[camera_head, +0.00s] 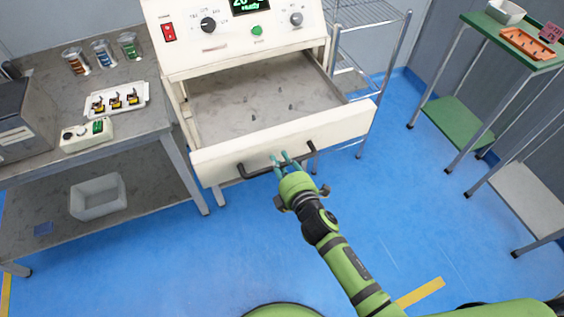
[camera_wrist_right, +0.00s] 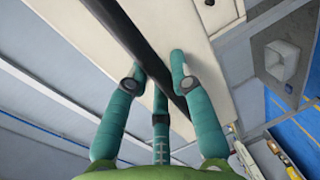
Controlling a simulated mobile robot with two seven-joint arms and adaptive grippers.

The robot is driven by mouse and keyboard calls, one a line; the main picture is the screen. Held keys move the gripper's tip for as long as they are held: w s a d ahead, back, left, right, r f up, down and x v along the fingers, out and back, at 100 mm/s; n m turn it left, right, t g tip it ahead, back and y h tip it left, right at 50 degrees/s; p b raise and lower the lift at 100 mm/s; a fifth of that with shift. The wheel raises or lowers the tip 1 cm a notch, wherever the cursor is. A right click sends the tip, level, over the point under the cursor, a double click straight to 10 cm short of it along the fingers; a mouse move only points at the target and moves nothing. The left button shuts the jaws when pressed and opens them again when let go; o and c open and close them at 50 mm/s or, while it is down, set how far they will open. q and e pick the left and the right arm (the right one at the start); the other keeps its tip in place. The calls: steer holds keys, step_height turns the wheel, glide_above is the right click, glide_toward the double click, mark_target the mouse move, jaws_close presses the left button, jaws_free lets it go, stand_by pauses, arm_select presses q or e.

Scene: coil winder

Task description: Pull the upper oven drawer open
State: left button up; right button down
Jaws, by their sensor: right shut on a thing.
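The upper oven drawer (camera_head: 265,105) stands out from the white oven (camera_head: 225,38), its grey interior visible from above with several small dark marks or holes on its floor. Its white front panel (camera_head: 340,128) carries a dark bar handle (camera_head: 255,172). My right gripper (camera_head: 284,162) is at the handle, right of its middle. In the right wrist view the teal fingers (camera_wrist_right: 158,88) are shut around the dark handle bar (camera_wrist_right: 130,38), with the white drawer front behind it. My left gripper is not in view.
A grey table (camera_head: 135,75) at the left holds cups, a white tray (camera_head: 117,99) of small parts and a control box (camera_head: 87,135). A wire rack (camera_head: 375,22) stands right of the oven. A green-topped table (camera_head: 490,36) is far right. Blue floor is free in front.

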steer(key=c, duration=1.1)
jaws_free()
steer(key=shift+o, duration=0.2)
steer(key=v, duration=1.2)
steer(key=s+d+f+m+g+h, duration=0.1)
steer(key=s+d+f+m+g, duration=0.2)
steer(key=f, duration=0.7)
steer(key=s+d+f+m+g+h, duration=0.1)
steer(key=s+d+f+m+g, duration=0.25)
steer(key=f, duration=0.65)
steer(key=s+d+f+m+g+h, duration=0.15)
steer(key=s+f+m, duration=0.3)
steer(key=f, duration=0.45)
steer(key=s+d+f+m+g, duration=0.2)
steer(key=s+f, duration=0.2)
steer(key=s, duration=0.3)
steer(key=s+d+f+m+g+h, duration=0.1)
steer(key=s+d+f+m+g, duration=0.1)
steer(key=s, duration=0.5)
steer(key=s+d+f+m+g, duration=0.1)
steer(key=s+d+f+m, duration=0.2)
steer(key=s+f, duration=0.3)
steer(key=shift+s+m+g, duration=0.4)
steer(key=shift+s+m, duration=0.2)
steer(key=shift+s, duration=0.45)
